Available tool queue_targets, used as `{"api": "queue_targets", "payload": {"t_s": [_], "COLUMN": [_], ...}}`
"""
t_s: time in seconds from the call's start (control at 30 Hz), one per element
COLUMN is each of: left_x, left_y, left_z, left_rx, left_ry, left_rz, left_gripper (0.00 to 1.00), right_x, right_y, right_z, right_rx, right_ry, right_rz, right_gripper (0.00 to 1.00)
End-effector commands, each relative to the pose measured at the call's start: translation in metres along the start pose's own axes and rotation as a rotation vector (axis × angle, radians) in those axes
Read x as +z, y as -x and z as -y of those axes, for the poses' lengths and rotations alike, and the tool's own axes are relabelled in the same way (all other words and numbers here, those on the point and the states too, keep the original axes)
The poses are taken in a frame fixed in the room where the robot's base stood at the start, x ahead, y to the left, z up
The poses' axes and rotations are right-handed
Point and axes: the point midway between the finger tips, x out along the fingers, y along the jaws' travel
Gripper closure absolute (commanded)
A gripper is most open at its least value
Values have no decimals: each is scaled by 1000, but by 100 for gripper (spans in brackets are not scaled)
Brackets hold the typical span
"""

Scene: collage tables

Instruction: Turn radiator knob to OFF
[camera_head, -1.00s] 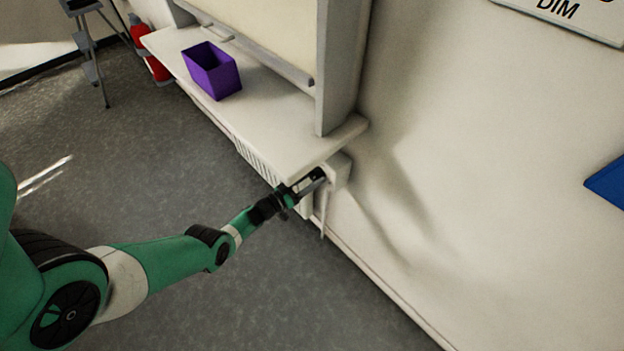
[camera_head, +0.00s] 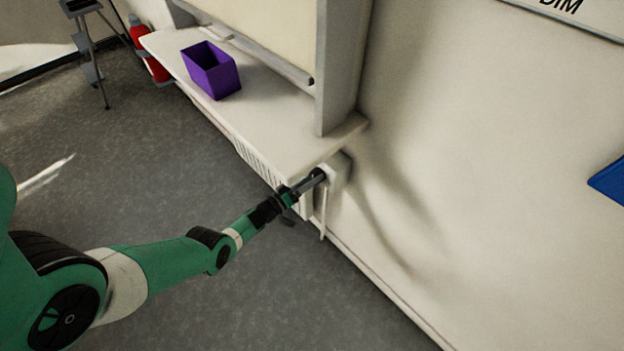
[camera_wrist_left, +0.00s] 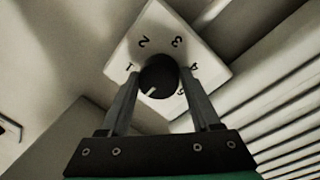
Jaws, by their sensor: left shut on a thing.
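The radiator knob (camera_wrist_left: 158,72) is a round black dial with a short white pointer mark. It sits on a white square plate (camera_wrist_left: 205,62) with the numbers 1 to 4 around it; another mark at the lower right is partly hidden by a finger. The pointer mark faces down and slightly left in the left wrist view, between the fingers. My left gripper (camera_head: 317,177) is shut on the knob, one finger on each side, under the end of the shelf. The plate's lower part is hidden by the gripper. My right gripper is not in view.
The white radiator (camera_head: 262,168) with slats runs below the white shelf (camera_head: 275,120). A purple open box (camera_head: 212,76) stands on the shelf. The shelf edge is close above my left gripper. A red cylinder (camera_head: 148,55) stands far left. The floor in front is clear.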

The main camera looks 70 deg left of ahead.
Motion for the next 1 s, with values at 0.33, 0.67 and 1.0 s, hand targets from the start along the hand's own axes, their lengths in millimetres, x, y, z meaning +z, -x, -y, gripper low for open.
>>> {"api": "queue_targets", "payload": {"t_s": [0.33,0.67,1.0], "left_x": [-1,-1,-4], "left_y": [0,1,60], "left_z": [-1,0,-2], "left_rx": [4,0,-6], "left_ry": [1,0,2], "left_rz": [-3,-1,-3], "left_gripper": [13,6,6], "right_x": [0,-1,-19], "right_y": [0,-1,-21], "right_z": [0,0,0], "right_rx": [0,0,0], "right_ry": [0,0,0], "right_rz": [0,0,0], "right_gripper": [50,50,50]}}
